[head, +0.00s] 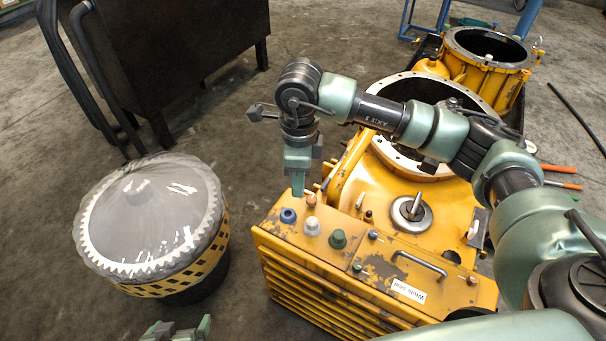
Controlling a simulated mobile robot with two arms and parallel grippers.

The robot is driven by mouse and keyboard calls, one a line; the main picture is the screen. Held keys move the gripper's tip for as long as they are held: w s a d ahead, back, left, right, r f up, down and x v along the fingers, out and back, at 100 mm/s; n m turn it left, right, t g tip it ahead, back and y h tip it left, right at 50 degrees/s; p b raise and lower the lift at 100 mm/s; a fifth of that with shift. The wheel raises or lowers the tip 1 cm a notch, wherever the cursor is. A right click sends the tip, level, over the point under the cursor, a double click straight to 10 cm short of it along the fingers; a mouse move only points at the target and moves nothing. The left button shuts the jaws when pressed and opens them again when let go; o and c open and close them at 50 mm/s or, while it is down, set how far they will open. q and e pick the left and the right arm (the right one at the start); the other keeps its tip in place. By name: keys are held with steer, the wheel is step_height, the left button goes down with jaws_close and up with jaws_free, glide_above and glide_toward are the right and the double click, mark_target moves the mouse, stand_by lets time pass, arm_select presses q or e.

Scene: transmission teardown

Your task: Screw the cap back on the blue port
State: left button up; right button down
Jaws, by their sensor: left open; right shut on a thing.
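The blue port (288,215) sits at the back left corner of the yellow housing's top (330,262). It shows as a blue ring with a darker middle, with no cap seen on it. My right gripper (297,188) points down just behind and above the blue port. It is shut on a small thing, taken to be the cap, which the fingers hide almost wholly. I cannot tell how far its tip is above the housing. My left gripper (178,330) is open at the bottom edge, away from the housing, partly cut off by the frame.
An orange-brown fitting (311,200), a white cap (312,227) and a green cap (338,239) stand close to the blue port. A handle (420,264) lies to the right. A wrapped gear drum (150,215) stands on the floor at left.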

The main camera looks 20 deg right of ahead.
arm_select(q)
steer(key=s+a+f+g+y+p, duration=0.1)
steer(key=s+a+f+g+p, duration=0.15)
steer(key=s+f, duration=0.4)
steer(key=s+a+f+g+p, duration=0.1)
steer(key=s+f+g+p, duration=0.2)
steer(key=s+f, duration=0.35)
arm_select(e)
steer(key=f+m+b, duration=0.1)
steer(key=f+m, duration=0.1)
steer(key=m, duration=0.8)
steer(key=w+a+f+m+b, duration=0.1)
steer(key=f+m, duration=0.2)
steer(key=m, duration=0.6)
steer(key=w+a+f+m+b, duration=0.1)
steer(key=f+m, duration=0.2)
steer(key=m, duration=0.7)
steer(key=shift+a+m, duration=0.1)
steer(key=shift+m, duration=0.2)
arm_select(q)
steer(key=w+r+t, duration=0.1)
steer(key=w+r, duration=0.3)
steer(key=r, duration=1)
steer(key=shift+d+b, duration=0.25)
steer(key=shift+b, duration=0.2)
arm_select(e)
steer(key=shift+w+f, duration=0.1)
steer(key=shift+f, duration=0.4)
arm_select(q)
steer(key=shift+w+r, duration=0.1)
